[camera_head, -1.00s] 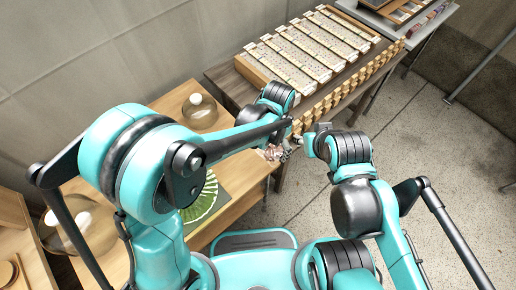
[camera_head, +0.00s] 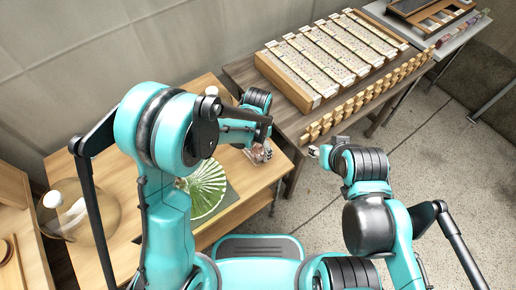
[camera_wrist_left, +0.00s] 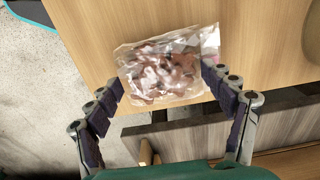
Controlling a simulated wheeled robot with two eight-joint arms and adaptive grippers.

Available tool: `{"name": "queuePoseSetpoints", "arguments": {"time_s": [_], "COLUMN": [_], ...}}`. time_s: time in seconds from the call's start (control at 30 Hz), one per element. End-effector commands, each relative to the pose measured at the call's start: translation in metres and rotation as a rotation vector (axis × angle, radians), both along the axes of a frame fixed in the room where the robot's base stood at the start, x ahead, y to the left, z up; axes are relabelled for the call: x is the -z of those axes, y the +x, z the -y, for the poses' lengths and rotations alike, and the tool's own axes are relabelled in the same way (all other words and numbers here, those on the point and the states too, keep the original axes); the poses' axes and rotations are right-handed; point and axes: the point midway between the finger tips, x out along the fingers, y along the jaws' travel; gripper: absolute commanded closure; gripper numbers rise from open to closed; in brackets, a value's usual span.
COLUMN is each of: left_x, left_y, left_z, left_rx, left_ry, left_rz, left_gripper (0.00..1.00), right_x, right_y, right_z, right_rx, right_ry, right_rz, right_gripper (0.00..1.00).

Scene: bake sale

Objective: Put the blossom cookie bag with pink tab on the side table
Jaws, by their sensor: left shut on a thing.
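A clear bag of pinkish-brown cookies (camera_wrist_left: 160,72) lies between the fingers of my left gripper (camera_wrist_left: 165,95) in the left wrist view, over light wood. A small pink patch shows near its upper right corner; I cannot read a label. In the head view the bag (camera_head: 261,153) hangs at my left gripper (camera_head: 259,143), over the right part of the light wooden table (camera_head: 250,197). I cannot tell whether the bag touches the wood. My right gripper (camera_head: 322,152) is apart from it, over the floor; its fingers are too small to judge.
A green fan (camera_head: 207,187) lies on a dark mat on the wooden table. A darker table (camera_head: 240,73) with a large wooden rack (camera_head: 330,60) stands behind. A grey table (camera_head: 452,40) with trays is at the upper right. A glass dome (camera_head: 85,215) is at left.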

Motion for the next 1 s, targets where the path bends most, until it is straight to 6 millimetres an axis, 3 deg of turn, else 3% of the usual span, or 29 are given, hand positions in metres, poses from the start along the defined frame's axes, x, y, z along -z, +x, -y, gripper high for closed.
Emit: {"name": "queuePoseSetpoints", "arguments": {"time_s": [0.37, 0.4, 0.47, 0.83, 1.0], "left_x": [0.007, 0.006, 0.006, 0.004, -0.016], "left_y": [0.0, 0.0, 0.0, 0.0, 0.0], "left_z": [0.0, 0.0, 0.0, 0.0, 0.0], "left_rx": [0.0, 0.0, 0.0, 0.0, 0.0], "left_ry": [0.0, 0.0, 0.0, 0.0, 0.0], "left_rz": [0.0, 0.0, 0.0, 0.0, 0.0], "left_gripper": [0.32, 0.13, 0.0, 0.0, 0.0], "right_x": [0.005, 0.005, 0.004, 0.002, -0.008], "right_y": [0.0, 0.0, 0.0, 0.0, 0.0], "right_z": [0.0, 0.0, 0.0, 0.0, 0.0], "right_rx": [0.0, 0.0, 0.0, 0.0, 0.0], "right_ry": [0.0, 0.0, 0.0, 0.0, 0.0], "right_rz": [0.0, 0.0, 0.0, 0.0, 0.0], "right_gripper": [0.6, 0.6, 0.6, 0.6, 0.6]}}
